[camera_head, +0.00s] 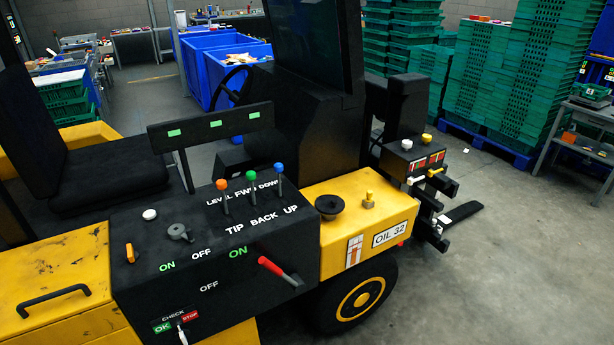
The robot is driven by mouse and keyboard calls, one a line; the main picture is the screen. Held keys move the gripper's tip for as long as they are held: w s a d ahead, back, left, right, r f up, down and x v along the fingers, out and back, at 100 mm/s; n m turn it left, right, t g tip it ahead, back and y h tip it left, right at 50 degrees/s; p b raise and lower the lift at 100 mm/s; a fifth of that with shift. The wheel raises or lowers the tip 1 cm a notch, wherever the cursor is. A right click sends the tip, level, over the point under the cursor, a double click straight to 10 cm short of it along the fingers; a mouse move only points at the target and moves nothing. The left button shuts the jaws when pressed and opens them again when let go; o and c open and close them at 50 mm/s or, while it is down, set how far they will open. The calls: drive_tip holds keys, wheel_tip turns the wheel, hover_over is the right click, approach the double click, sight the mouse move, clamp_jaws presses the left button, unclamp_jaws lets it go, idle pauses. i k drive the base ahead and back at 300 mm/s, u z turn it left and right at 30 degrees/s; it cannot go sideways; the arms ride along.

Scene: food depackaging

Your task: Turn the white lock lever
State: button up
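A black block (415,160) stands at the front right of a yellow and black forklift. A short white lever (414,181) sticks out low on its near face. It points left and looks roughly level. A similar yellow lever (436,172) is just to its right. A white knob (407,145) and a yellow knob (427,138) sit on top of the block. Another small white lever (183,336) is at the bottom left, below the CHECK panel. I cannot read any lock label. My gripper is not in view.
A black console (215,260) carries orange, green and blue-topped levers and a red-handled lever (280,270). A yellow housing (350,205) with a dark cap lies between console and block. Green crates (480,80) are stacked behind. The floor (500,280) at right is clear.

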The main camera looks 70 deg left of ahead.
sight(412, 179)
drive_tip(key=u, duration=0.95)
drive_tip(key=i, duration=3.5)
drive_tip(key=u, duration=4.55)
